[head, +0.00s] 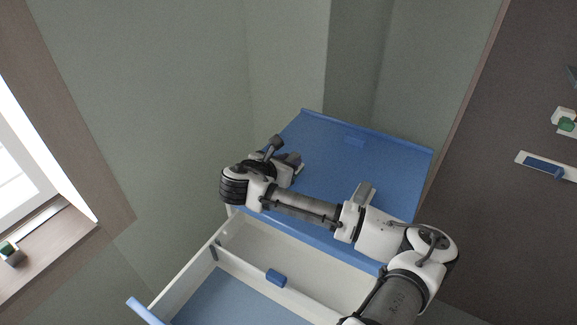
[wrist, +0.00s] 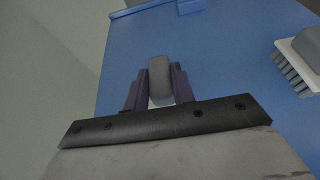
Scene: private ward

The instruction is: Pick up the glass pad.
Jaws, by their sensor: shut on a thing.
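My gripper (head: 291,163) is over the left part of a blue cabinet top. In the wrist view, its two dark fingers are shut on a grey rounded piece (wrist: 160,78), which appears to be the glass pad. The fingers grip it from left and right, and it stands upright between them. A bit of white shows at its lower end. The fingers and wrist hide part of it, and I cannot tell whether it touches the surface. In the head view my gripper mostly hides it.
A grey-backed brush with bristles (wrist: 305,55) lies to the right in the wrist view. An open white drawer (head: 250,262) extends below the top. Walls stand close behind and left.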

